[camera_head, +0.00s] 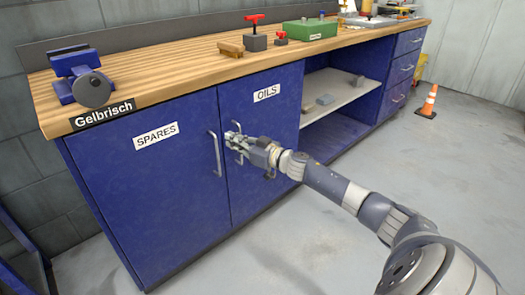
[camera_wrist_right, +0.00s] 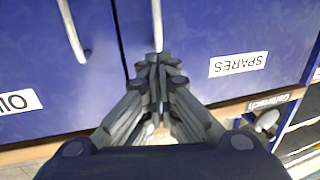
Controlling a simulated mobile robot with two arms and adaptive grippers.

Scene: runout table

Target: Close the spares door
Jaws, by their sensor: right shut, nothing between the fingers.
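The blue spares door (camera_head: 150,200), with a white SPARES label, is at the left of the cabinet front in the head view. It looks flush with the oils door (camera_head: 268,150) beside it; a small gap would be hard to tell. Its vertical bar handle (camera_head: 215,154) is near its right edge. My right gripper (camera_head: 232,139) is shut and empty in front of the doors, near the seam. In the right wrist view, which is upside down, the shut fingertips (camera_wrist_right: 158,62) are close to the spares handle (camera_wrist_right: 157,22); contact is unclear. My left gripper is out of view.
The oils handle (camera_wrist_right: 73,32) is close beside the gripper. A wooden worktop (camera_head: 180,70) overhangs the doors and carries a blue vise (camera_head: 82,75). Open shelves (camera_head: 335,95) are to the right.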

